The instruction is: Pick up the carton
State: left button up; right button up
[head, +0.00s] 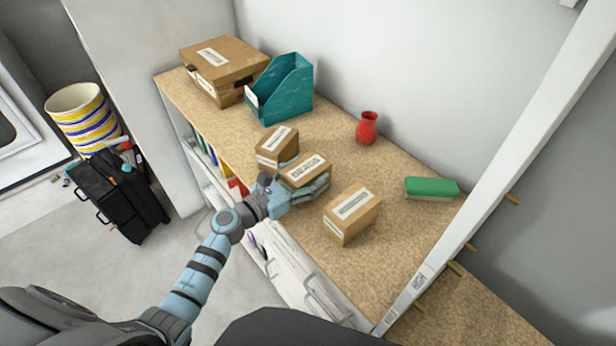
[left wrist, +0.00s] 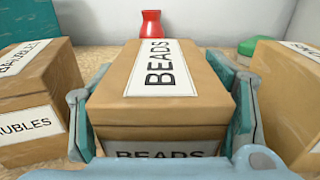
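The carton is a brown box labelled BEADS (head: 306,168) on the tan worktop, between two other cartons. In the left wrist view the BEADS carton (left wrist: 163,75) fills the middle, with its label up and its front face partly hidden low down by my gripper. My left gripper (head: 304,190) reaches it from the front left. I cannot tell whether the carton's base touches the worktop. My right gripper is not in view.
A smaller carton (head: 277,146) stands close on the left and another carton (head: 352,213) on the right. A red vase (head: 367,128), green-topped block (head: 431,188), teal file holder (head: 281,90) and large box (head: 222,68) stand farther off. A white post (head: 500,150) bounds the right.

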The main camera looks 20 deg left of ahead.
pick_arm(q)
jog(key=shift+s+r, duration=0.2)
jog(key=shift+s, duration=0.15)
jog(key=c, duration=1)
jog(key=shift+o, duration=0.2)
jog(key=shift+w+f, duration=0.15)
jog(key=shift+w, duration=0.15)
notch_tip(320, 180, up, 20)
jog(key=p, duration=0.7)
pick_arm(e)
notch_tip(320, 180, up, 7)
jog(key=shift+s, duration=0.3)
